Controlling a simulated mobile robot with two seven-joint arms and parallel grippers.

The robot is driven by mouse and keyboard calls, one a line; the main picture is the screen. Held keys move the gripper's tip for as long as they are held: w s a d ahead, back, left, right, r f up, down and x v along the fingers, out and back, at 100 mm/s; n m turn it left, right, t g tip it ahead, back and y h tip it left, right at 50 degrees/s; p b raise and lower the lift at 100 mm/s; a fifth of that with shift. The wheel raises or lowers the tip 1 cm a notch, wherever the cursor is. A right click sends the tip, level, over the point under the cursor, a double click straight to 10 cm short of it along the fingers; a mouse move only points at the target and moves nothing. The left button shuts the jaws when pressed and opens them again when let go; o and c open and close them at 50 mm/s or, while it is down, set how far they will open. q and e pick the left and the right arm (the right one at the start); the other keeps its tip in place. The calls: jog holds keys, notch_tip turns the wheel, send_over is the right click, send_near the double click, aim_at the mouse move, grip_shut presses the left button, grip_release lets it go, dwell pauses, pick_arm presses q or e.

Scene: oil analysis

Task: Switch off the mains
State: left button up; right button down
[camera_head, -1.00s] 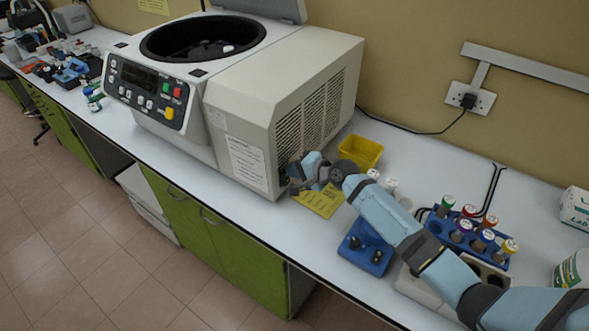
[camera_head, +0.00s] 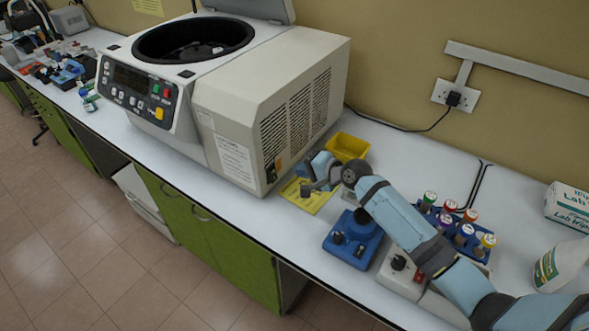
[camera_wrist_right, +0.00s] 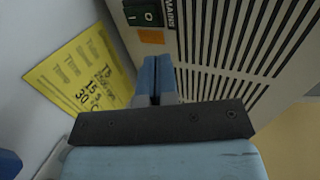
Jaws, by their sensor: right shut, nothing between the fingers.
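The mains switch (camera_wrist_right: 143,14) is a dark green rocker marked I and O, beside a MAINS label, on the vented side of the centrifuge (camera_head: 228,125). An orange label (camera_wrist_right: 151,37) sits just below it. Which side of the rocker is pressed in, I cannot tell. My right gripper (camera_head: 306,186) is shut and empty, near the lower part of that vented side. In the right wrist view its closed blue fingers (camera_wrist_right: 154,62) point toward the switch and appear just short of it. My left gripper is not in view.
A yellow note (camera_head: 312,199) lies on the bench below my right gripper, with a yellow tray (camera_head: 347,147) behind it. A blue device (camera_head: 351,248) and a rack of capped tubes (camera_head: 462,225) are near my right arm. A plugged wall socket (camera_head: 456,94) is behind.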

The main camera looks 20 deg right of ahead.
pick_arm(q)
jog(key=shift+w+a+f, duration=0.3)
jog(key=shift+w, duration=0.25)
pick_arm(e)
jog(key=s+r, duration=0.1)
jog(key=s+d+r, duration=0.2)
jog(key=shift+s+d+r, duration=0.2)
jog(key=shift+d+r, duration=0.05)
jog(key=shift+r, duration=0.15)
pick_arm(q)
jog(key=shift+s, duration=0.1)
